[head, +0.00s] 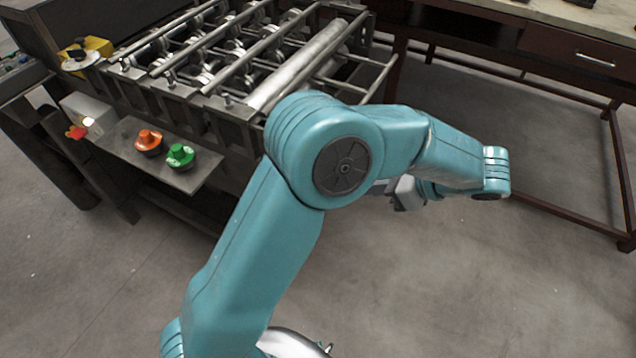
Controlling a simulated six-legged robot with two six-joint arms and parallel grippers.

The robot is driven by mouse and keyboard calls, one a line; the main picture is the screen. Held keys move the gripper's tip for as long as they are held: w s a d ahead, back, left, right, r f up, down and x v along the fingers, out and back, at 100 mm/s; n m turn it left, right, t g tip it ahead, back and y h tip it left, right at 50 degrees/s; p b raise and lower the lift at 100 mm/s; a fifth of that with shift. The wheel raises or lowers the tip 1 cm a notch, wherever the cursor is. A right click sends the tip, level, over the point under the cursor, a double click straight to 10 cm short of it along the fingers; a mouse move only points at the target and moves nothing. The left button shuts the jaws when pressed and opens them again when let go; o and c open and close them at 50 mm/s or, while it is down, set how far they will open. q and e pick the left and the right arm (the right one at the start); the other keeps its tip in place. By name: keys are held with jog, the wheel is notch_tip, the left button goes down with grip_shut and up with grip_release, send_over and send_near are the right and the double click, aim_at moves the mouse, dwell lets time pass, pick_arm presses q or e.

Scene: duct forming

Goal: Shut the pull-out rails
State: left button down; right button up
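The duct-forming machine (215,110) stands at the upper left, with rollers and long metal bars across its top. On its right side thin rails (352,88) stick out past the machine's body and meet a slanting end bar (383,78), so they look pulled out. My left arm rises from the bottom, and its elbow hides part of the machine's near right corner. My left gripper (405,192) is a small grey shape folded back behind the forearm, over the floor and apart from the rails. Its fingers are too hidden to tell open from shut. My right gripper is out of view.
A small panel with an orange button (148,141) and a green button (180,156) juts from the machine's front. A workbench (560,45) with a drawer and dark red legs and low bars stands at the upper right. The grey floor (480,280) at lower right is clear.

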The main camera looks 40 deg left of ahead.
pick_arm(q)
jog(key=a+r+x, duration=0.1)
jog(key=x, duration=1.1)
jog(key=shift+a+f+p, duration=0.2)
jog(key=shift+f+p, duration=0.05)
jog(key=shift+p, duration=0.2)
jog(key=shift+w, duration=0.15)
jog(key=shift+a, duration=0.15)
jog(key=s+a, duration=0.2)
jog(key=a, duration=0.6)
jog(key=shift+s+a+b, duration=0.15)
jog(key=shift+a+b, duration=0.15)
jog(key=shift+a, duration=0.05)
